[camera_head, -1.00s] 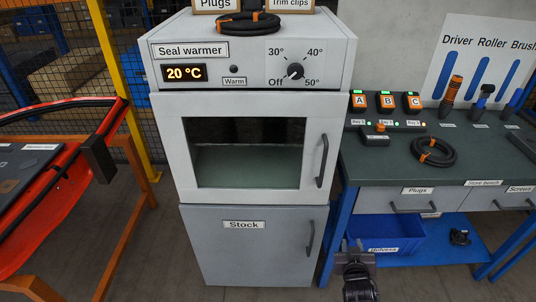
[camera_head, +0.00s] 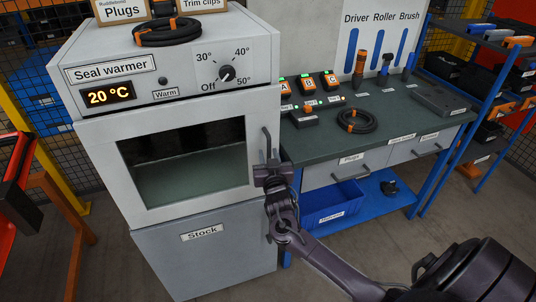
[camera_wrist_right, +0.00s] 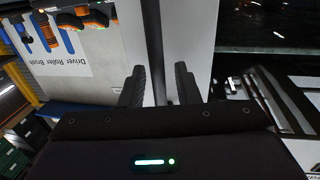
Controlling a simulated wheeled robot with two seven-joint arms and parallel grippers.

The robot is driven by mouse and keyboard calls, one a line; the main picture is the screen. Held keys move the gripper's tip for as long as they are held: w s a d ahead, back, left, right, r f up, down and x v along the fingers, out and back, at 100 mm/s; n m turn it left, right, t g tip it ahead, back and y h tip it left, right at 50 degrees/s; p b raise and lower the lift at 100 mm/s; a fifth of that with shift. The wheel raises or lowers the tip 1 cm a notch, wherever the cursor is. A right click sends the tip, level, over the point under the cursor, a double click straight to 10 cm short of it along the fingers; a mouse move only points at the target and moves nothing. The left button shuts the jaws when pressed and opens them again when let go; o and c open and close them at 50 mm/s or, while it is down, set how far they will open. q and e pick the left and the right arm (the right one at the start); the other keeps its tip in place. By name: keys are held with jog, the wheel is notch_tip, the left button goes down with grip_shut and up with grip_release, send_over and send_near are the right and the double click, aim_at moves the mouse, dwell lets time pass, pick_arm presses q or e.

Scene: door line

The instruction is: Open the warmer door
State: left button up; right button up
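The warmer door (camera_head: 184,211) is a white front panel with a dark window, under the "Seal warmer" control panel, and it looks shut. Its dark upright handle (camera_head: 267,143) is on the right side of the door. My right gripper (camera_head: 268,166) is at the lower part of this handle. In the right wrist view the fingers of my right gripper (camera_wrist_right: 160,86) stand apart, with the dark handle bar (camera_wrist_right: 153,45) running between them. Gaps show on both sides of the bar. My left gripper is not in view.
The grey "Stock" cupboard (camera_head: 207,260) is below the warmer. A store bench (camera_head: 385,120) with drawers stands close on the right, with a blue bin (camera_head: 330,203) below it. A red and orange stand (camera_head: 18,190) is at the left. Grey floor is open in front.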

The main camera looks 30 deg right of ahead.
jog(key=shift+d, duration=0.15)
grip_shut()
